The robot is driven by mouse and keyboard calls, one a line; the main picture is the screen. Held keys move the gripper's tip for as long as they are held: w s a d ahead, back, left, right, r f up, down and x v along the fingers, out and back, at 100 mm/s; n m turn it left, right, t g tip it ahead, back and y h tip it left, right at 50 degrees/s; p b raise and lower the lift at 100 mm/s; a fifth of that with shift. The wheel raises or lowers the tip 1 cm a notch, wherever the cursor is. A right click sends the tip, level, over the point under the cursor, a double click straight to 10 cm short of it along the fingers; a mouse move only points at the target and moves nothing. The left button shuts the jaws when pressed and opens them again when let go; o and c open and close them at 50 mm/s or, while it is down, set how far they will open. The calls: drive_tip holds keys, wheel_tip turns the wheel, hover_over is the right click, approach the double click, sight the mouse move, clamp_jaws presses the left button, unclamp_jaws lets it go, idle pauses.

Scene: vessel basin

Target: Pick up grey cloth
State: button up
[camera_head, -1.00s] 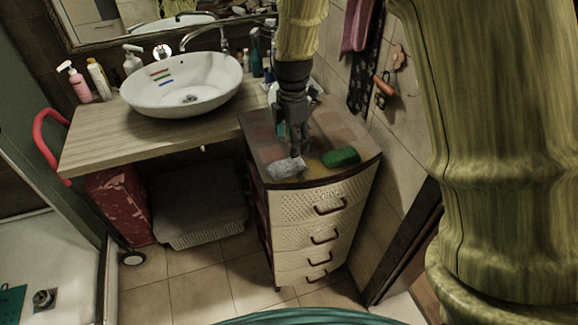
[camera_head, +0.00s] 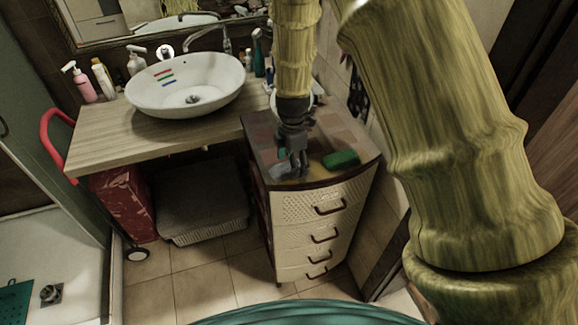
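The grey cloth (camera_head: 279,171) lies crumpled near the front left corner of the drawer cabinet's top (camera_head: 330,177). My gripper (camera_head: 294,168) points down at the cloth's right side and covers part of it. The fingers are dark and small in the picture, so I cannot tell whether they are open or shut, or whether they touch the cloth.
A green sponge-like object (camera_head: 341,159) lies right of my gripper on the cabinet top. A white basin (camera_head: 186,86) stands on the wooden counter (camera_head: 140,138) to the left. Bottles (camera_head: 258,54) stand behind. The tiled wall is close on the right.

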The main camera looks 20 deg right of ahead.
drive_tip(key=shift+f, duration=0.75)
drive_tip(key=shift+c, duration=0.2)
drive_tip(key=c, duration=0.9)
drive_tip(key=shift+r, duration=0.15)
drive_tip(key=shift+r+b, duration=0.65)
drive_tip(key=shift+r, duration=0.2)
drive_tip(key=shift+r+b, duration=0.35)
drive_tip(key=shift+r, duration=0.2)
drive_tip(key=s+a+b, duration=0.1)
drive_tip(key=s+a, duration=0.2)
drive_tip(key=s, duration=0.1)
drive_tip(key=s+a+r+b, duration=0.1)
drive_tip(key=s+a+b, duration=0.1)
drive_tip(key=s+a, duration=0.1)
drive_tip(key=s+a+r+b, duration=0.1)
drive_tip(key=s+a+b, duration=0.1)
drive_tip(key=s+a, duration=0.2)
drive_tip(key=shift+s, duration=0.75)
